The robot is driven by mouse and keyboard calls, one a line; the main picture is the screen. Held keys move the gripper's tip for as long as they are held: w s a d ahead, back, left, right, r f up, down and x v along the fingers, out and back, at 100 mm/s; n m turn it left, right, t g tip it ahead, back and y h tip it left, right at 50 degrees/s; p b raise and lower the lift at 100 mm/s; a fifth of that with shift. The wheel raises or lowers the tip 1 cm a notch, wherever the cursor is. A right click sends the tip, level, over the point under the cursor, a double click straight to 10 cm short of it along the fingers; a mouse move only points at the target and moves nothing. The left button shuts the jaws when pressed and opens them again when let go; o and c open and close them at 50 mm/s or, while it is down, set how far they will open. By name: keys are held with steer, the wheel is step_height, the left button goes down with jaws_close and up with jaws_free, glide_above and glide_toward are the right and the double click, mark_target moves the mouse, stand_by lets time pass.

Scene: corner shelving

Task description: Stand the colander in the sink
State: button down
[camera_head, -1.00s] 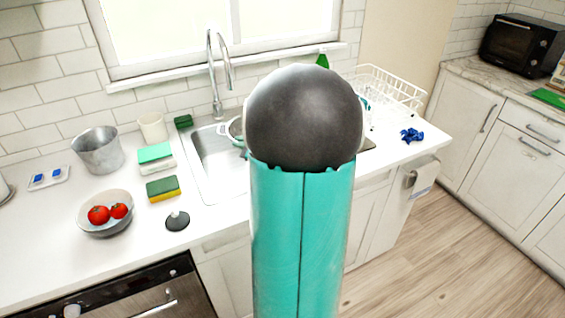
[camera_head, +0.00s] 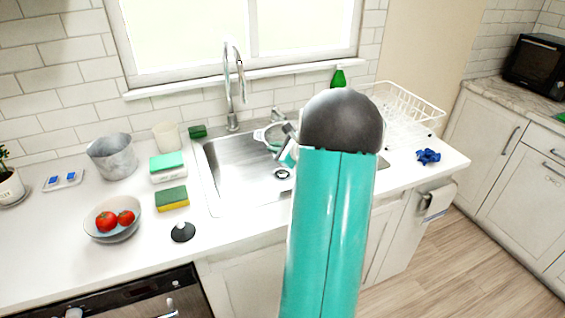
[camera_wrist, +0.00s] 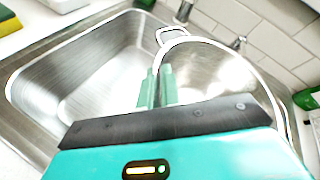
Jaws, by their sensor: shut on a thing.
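The colander is a metal bowl with a pale rim and a loop handle. In the wrist view, the colander (camera_wrist: 215,72) fills the right of the picture, and my gripper (camera_wrist: 157,80) is shut on its near left rim. In the head view, the colander (camera_head: 272,137) shows just left of my arm, over the back right of the steel sink (camera_head: 225,172); my arm hides part of it. My gripper (camera_head: 288,152) is at its near side. The sink basin (camera_wrist: 95,75) is empty at left. I cannot tell whether the colander touches the sink floor.
The faucet (camera_head: 233,85) rises behind the sink. Sponges (camera_head: 172,198), a black stopper (camera_head: 183,232) and a bowl of tomatoes (camera_head: 113,220) lie left on the counter. A white dish rack (camera_head: 405,105) and blue cloth (camera_head: 428,156) are right.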

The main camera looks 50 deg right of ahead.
steer(key=d+f, duration=0.2)
steer(key=f, duration=0.1)
steer(key=w+d+f, duration=0.1)
steer(key=d+f, duration=0.2)
steer(key=shift+w+f, duration=0.1)
steer(key=shift+w, duration=0.1)
steer(key=shift+f, duration=2)
steer(key=c, duration=1.6)
jaws_free()
